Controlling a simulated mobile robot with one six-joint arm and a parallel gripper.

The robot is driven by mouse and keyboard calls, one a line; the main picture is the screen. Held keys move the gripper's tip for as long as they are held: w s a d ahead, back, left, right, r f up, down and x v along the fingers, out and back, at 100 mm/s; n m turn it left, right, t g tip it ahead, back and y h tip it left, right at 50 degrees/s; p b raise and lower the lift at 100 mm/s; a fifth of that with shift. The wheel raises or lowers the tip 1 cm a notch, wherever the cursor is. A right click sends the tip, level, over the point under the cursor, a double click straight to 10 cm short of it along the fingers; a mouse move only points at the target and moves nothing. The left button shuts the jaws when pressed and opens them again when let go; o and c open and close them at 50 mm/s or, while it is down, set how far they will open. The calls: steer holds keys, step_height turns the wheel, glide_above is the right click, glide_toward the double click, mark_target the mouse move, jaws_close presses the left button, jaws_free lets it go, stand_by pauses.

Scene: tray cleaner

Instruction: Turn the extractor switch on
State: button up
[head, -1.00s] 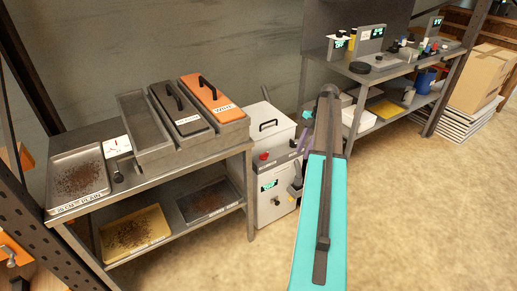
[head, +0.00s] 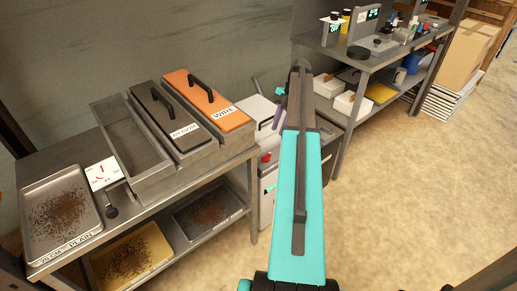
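A pale grey box-shaped machine (head: 255,109) stands on the floor between the two benches and looks like the extractor. A red knob (head: 265,157) shows on its front. A lower unit with a green display (head: 270,187) is partly visible below. My turquoise arm covers the machine's right side. I cannot make out which control is the extractor switch or how it is set. Small teal and purple pieces show beside my arm, in front of the machine. My gripper's fingers are not clear, being mostly hidden behind the arm.
The left metal bench (head: 62,150) carries lidded bins, a tray of dark crumbs (head: 35,188) and a white dial card (head: 103,173). Trays lie on its lower shelf. The right bench (head: 372,68) holds small equipment. A cardboard box (head: 462,52) stands far right. The floor at right is clear.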

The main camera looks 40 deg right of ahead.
mark_target(267, 155)
steer(key=shift+w, duration=0.35)
steer(key=shift+w, duration=0.1)
steer(key=x, duration=1.4)
steer(key=shift+r, duration=0.1)
jaws_close()
